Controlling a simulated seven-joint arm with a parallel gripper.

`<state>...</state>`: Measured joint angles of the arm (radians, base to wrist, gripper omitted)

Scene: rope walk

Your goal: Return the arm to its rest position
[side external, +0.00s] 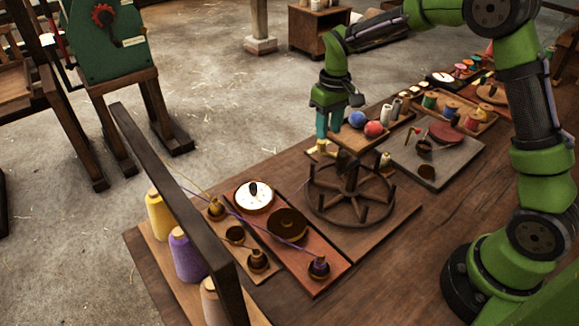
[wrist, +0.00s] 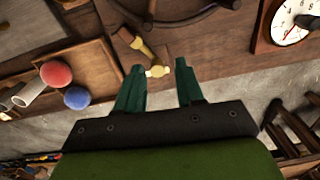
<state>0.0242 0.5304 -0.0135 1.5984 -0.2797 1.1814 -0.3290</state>
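My gripper (side external: 325,136) hangs fingers down over the far edge of the table, to the left of the red and blue balls. In the wrist view the two teal fingers (wrist: 158,70) stand apart with nothing touching both. A small yellow-ended piece (wrist: 157,71) shows in the gap between the fingertips, clear of each finger. In the side view a yellow piece (side external: 318,149) lies by the fingertips. I cannot tell how far below the fingers it is.
A spoked wooden wheel (side external: 350,190) stands close by on the table. A red ball (side external: 374,129) and a blue ball (side external: 357,119) sit beside my gripper. A white dial (side external: 254,196), yellow (side external: 159,214) and purple (side external: 186,255) thread cones lie left. The floor (side external: 235,110) beyond is open.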

